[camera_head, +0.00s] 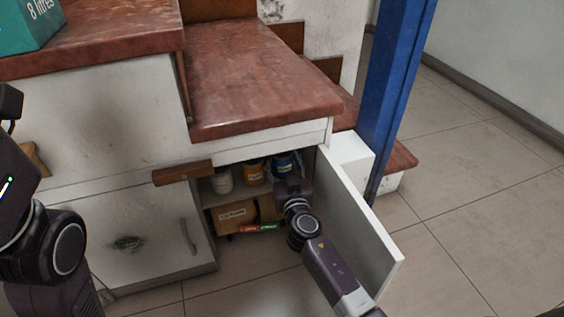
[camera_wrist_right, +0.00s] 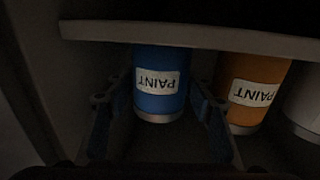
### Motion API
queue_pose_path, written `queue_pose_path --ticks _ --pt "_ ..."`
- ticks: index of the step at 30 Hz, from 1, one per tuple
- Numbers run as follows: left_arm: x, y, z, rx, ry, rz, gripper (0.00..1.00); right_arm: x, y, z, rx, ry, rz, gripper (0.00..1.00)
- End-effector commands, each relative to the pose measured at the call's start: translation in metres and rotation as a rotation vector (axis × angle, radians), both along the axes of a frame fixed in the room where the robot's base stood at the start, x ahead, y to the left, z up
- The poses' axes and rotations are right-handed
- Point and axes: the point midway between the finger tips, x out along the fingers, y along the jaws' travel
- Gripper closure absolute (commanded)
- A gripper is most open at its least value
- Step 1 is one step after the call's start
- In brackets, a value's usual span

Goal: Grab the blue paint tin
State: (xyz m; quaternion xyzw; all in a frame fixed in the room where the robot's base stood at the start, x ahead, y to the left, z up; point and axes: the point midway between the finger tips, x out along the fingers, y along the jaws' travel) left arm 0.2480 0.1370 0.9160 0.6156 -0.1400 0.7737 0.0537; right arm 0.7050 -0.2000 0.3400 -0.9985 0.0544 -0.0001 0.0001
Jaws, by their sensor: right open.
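The blue paint tin (camera_head: 286,164) stands at the right end of the upper shelf inside the open cupboard. My right gripper (camera_head: 289,184) reaches in just in front of it and hides its lower part in the head view. In the right wrist view the blue tin (camera_wrist_right: 160,85) shows upside down with a white PAINT label. The open right gripper (camera_wrist_right: 158,112) has one finger on each side of the tin; I cannot tell if they touch it. My left arm shows at the left edge of the head view, but its gripper is not seen.
An orange paint tin (camera_head: 253,171) stands beside the blue one, then a white tin (camera_head: 221,180). Below lie a cardboard box (camera_head: 236,216) and green-and-red tubes (camera_head: 260,228). The open cupboard door (camera_head: 355,215) is close right of my arm. A blue post (camera_head: 397,90) stands farther right.

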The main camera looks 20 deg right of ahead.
Motion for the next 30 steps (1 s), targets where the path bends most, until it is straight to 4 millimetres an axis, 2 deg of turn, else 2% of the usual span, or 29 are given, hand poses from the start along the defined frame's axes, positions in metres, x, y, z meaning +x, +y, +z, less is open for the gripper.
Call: queue_pose_path --ticks 6,18,30 --pt "-0.0002 -0.0001 0.0002 0.000 0.000 0.000 1.00 0.0003 -0.0001 -0.0003 0.000 0.001 0.000 0.51" --pt "-0.0006 0.0001 0.0003 0.000 -0.001 -0.001 1.00 0.0004 0.0001 0.0016 0.000 -0.002 0.001 0.93" --pt "-0.0019 0.0008 0.0044 -0.003 -0.007 -0.002 1.00 0.0004 0.0002 0.0078 0.000 -0.003 0.000 0.93"
